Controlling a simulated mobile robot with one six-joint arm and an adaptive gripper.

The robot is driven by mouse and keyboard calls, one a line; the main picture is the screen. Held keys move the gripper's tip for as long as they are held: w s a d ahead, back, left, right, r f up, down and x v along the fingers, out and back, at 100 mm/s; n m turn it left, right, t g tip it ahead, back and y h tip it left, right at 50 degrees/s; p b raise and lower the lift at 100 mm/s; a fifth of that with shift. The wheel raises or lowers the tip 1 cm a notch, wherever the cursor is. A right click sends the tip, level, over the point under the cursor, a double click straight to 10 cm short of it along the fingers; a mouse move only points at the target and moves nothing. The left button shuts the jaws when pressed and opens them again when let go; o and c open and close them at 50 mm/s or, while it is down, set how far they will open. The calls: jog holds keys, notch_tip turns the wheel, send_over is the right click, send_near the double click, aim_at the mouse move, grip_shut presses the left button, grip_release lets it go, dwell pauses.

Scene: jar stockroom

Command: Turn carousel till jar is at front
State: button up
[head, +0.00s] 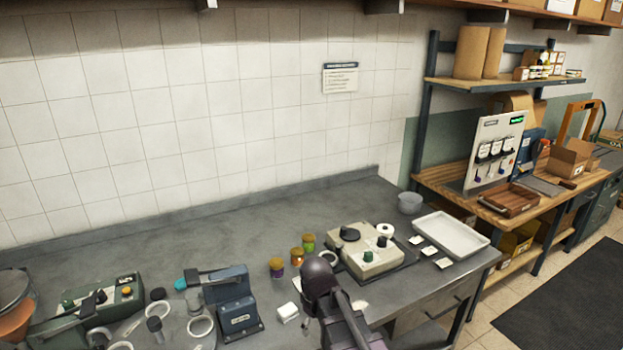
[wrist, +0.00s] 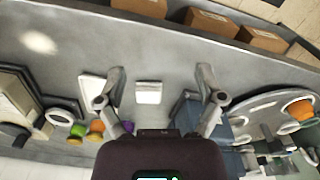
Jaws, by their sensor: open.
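My gripper (wrist: 160,76) is open and empty above the bench, its two fingers wide apart; a small white block (wrist: 148,92) shows between them, below. In the head view my dark wrist hides the fingertips. A round grey disc (wrist: 240,107), which looks like the carousel, is at the right of the wrist view, apart from my gripper. It carries pale rings and an orange piece (wrist: 299,108); I cannot tell if this is the jar. Three lidded jars stand on the bench in the head view: purple (head: 277,268), orange (head: 297,257) and green (head: 308,243).
A blue press (head: 235,302) stands left of my wrist. A beige device with knobs (head: 365,250) and a white tray (head: 452,236) are to the right. A green device (head: 100,300) is at the left. The back of the bench (head: 190,240) is clear.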

jog(key=s+d+f+m+b, duration=0.1)
jog(key=d+m, duration=0.3)
jog(key=d, duration=0.4)
jog(key=s+d+f+m+b, duration=0.1)
jog(key=s+d+f+m, duration=0.1)
jog(key=d, duration=0.6)
jog(key=shift+s+m+b, duration=0.3)
jog(key=shift+s+m, duration=0.55)
jog(key=shift+m, duration=0.55)
jog(key=shift+a, duration=0.1)
